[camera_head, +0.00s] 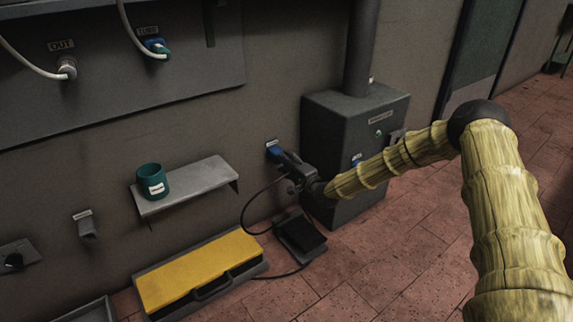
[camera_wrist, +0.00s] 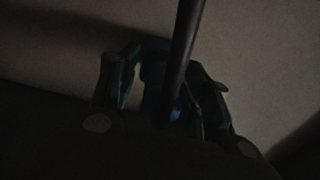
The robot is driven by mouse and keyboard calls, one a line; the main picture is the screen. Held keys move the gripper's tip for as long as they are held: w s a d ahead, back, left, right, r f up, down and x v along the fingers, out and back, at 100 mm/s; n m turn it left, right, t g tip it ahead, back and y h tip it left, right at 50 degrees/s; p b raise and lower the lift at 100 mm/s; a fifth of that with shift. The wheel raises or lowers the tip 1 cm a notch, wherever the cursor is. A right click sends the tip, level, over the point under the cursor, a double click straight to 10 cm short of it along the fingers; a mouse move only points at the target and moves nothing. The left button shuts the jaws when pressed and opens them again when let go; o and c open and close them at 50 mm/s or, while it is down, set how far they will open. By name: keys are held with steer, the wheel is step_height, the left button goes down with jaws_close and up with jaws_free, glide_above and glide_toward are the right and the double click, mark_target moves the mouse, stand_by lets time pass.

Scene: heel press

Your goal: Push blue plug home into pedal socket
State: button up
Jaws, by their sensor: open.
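My gripper (camera_head: 283,161) is at the wall, low and left of the grey cabinet, facing a small blue fitting under a white label. In the wrist view my gripper (camera_wrist: 165,85) is open, with one finger on each side of a dark blue body that looks like the blue plug (camera_wrist: 155,70). A thick black cable crosses in front of it. I cannot tell whether the fingers touch the plug. The pedal socket is hidden behind the plug and gripper, so how deep the plug sits does not show.
A black foot pedal (camera_head: 300,234) lies on the floor with its cable looping up toward my gripper. A yellow-topped case (camera_head: 198,268) lies left of it. A shelf (camera_head: 190,186) with a teal mug (camera_head: 152,181) is on the wall. The grey cabinet (camera_head: 350,135) stands close right.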

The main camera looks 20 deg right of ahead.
stand_by(0.6)
jaws_close()
steer(key=shift+s+d, duration=0.1)
steer(key=shift+p+v, duration=1.2)
steer(key=shift+v, duration=1.45)
steer(key=shift+s+d, duration=0.1)
steer(key=shift+s, duration=0.25)
steer(key=p+v, duration=0.8)
steer(key=v, duration=1.5)
stand_by(2.4)
